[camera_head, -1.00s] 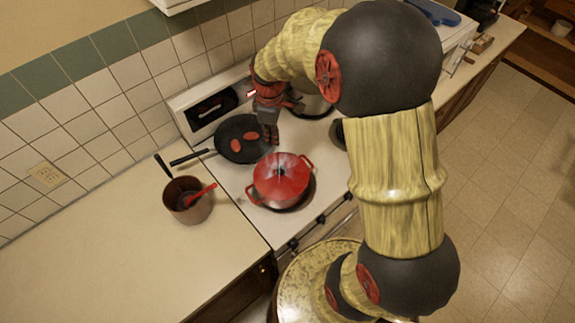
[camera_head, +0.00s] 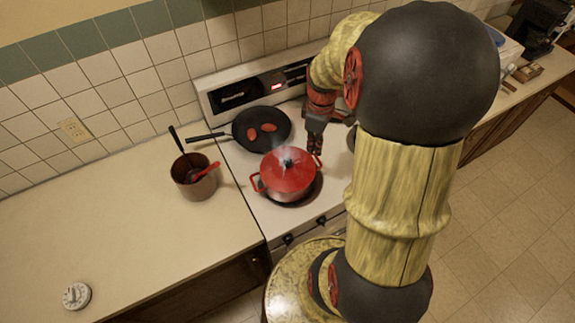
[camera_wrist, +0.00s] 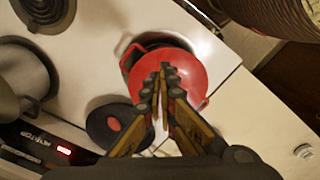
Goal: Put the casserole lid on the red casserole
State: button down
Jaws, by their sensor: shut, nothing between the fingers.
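The red casserole (camera_head: 287,189) stands on a front burner of the stove. The red casserole lid (camera_head: 286,167), with a dark knob, lies over its top; I cannot tell whether it is fully seated. My gripper (camera_head: 315,151) is shut and empty beside the casserole's back right edge, close to a side handle. In the wrist view, my shut fingertips (camera_wrist: 167,72) overlap the red lid (camera_wrist: 187,70) and hide part of it. I cannot tell whether they touch it.
A black frying pan (camera_head: 262,128) with red pieces sits behind the casserole. A brown saucepan (camera_head: 195,181) with a red utensil stands on the left counter. A grey pot (camera_wrist: 22,77) stands on another burner. A white timer (camera_head: 77,296) lies on the clear front counter.

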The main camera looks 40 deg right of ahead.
aim_at(295, 167)
jog(key=shift+n, duration=0.3)
jog(key=f, duration=0.9)
jog(key=shift+a+f, duration=0.3)
jog(key=shift+a, duration=0.05)
jog(key=shift+w+a+f, duration=0.2)
jog(key=shift+w+a, duration=0.1)
jog(key=shift+w, duration=0.35)
jog(key=shift+w+a+f, duration=0.15)
jog(key=shift+w+a, duration=0.15)
jog(key=shift+w, duration=0.3)
jog(key=shift+w+a, duration=0.25)
jog(key=shift+w, duration=0.3)
jog(key=shift+w, duration=0.1)
jog(key=shift+w+a, duration=0.45)
jog(key=shift+w, duration=0.3)
